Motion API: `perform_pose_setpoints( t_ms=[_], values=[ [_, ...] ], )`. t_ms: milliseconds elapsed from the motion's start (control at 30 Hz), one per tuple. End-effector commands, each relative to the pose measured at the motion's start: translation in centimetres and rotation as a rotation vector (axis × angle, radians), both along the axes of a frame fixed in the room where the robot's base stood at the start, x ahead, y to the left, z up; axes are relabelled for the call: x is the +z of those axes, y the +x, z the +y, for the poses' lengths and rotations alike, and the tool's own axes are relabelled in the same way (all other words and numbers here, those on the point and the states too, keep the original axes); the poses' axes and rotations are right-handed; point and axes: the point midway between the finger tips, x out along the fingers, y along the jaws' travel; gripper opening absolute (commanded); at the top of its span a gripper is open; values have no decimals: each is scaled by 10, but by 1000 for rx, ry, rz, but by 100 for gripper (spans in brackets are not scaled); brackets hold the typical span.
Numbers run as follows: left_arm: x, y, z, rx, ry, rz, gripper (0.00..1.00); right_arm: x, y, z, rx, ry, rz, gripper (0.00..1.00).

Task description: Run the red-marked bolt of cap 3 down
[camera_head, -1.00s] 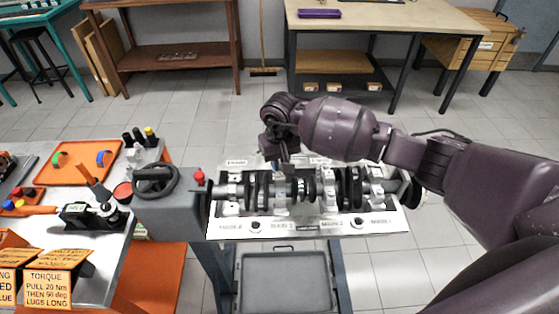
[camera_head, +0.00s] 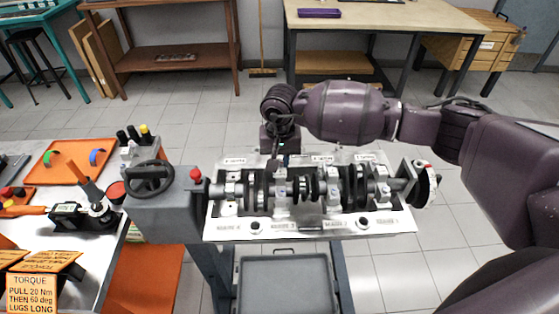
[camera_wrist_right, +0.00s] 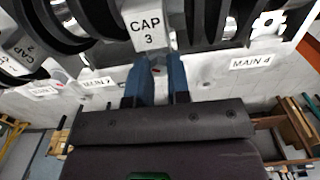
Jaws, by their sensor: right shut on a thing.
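Cap 3 (camera_wrist_right: 147,30) is a pale block with a printed label, at the top middle of the right wrist view. In the head view the main caps sit in a row along the crankshaft (camera_head: 318,188), and cap 3 (camera_head: 281,190) is below my right gripper (camera_head: 280,160). In the right wrist view the two blue fingers of my right gripper (camera_wrist_right: 158,72) close on a small bolt head (camera_wrist_right: 157,69) at the edge of cap 3. The fingers hide most of the bolt, and its red mark is hard to make out. My left gripper is not in view.
The engine block (camera_head: 385,222) lies on a stand, with a dark handwheel (camera_head: 149,180) and red button (camera_head: 195,174) at its left. A grey tray (camera_head: 283,282) is below. A cart (camera_head: 80,246) with tools stands left. Main 4 label (camera_wrist_right: 252,62) shows beside cap 3.

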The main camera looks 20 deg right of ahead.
Motion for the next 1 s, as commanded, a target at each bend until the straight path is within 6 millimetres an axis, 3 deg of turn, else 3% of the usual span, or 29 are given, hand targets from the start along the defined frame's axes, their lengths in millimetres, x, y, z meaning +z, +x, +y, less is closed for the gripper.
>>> perform_pose_setpoints(
  t_ms=[500,1000],
  values=[
    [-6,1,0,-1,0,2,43,1,0,0,-366,0,-1,0],
    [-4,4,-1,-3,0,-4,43,2,0,0,-454,0,-1,0]
  ],
)
